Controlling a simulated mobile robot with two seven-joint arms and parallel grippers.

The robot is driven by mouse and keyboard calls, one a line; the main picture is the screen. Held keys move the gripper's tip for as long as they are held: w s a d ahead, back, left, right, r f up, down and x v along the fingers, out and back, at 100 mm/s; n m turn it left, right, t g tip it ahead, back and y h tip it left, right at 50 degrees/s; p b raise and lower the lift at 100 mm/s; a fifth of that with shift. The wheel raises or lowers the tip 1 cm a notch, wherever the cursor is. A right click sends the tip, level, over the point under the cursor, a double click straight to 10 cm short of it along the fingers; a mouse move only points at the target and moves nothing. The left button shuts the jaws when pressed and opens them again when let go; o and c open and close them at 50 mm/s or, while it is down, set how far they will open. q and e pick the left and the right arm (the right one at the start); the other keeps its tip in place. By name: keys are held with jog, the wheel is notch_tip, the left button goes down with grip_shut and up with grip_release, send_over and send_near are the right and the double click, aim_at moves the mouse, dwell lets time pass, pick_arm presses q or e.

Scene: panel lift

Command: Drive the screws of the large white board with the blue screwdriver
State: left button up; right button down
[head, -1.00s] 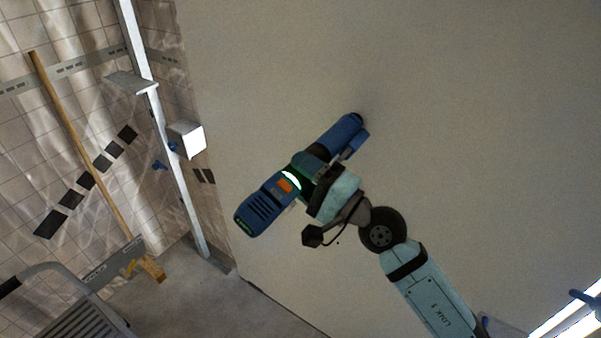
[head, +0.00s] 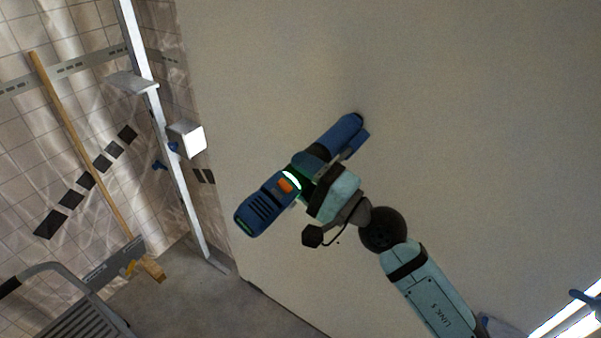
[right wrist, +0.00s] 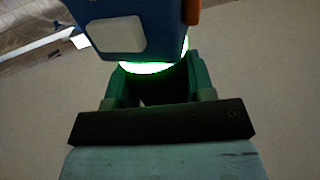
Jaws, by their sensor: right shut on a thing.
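The large white board (head: 450,110) fills the middle and right of the head view and shows as a plain pale surface. My right gripper (head: 309,180) is shut on the blue screwdriver (head: 262,205). The screwdriver's nose end points up and right and meets or nearly meets the board; its tip is hidden. A green-white light glows at the tool's middle beside an orange part. In the right wrist view the blue screwdriver body (right wrist: 130,30) sits above the green fingers of my right gripper (right wrist: 160,85). No screw heads are clear. My left gripper is not in view.
A white metal post (head: 170,150) with a small white box (head: 187,138) stands left of the board. A wooden-handled broom (head: 85,150) leans on the tiled wall. A grey chair-like frame (head: 60,310) is at lower left. Bare floor shows below the board.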

aim_at(287, 188)
jog(key=shift+r, duration=0.25)
jog(key=shift+s+a+p, duration=0.5)
jog(key=shift+s+p, duration=0.2)
jog(key=shift+s, duration=0.15)
jog(key=shift+s+a+f+p, duration=0.1)
jog(key=shift+s+a+p, duration=0.4)
jog(key=shift+s+a, duration=0.35)
jog(key=shift+d, duration=0.15)
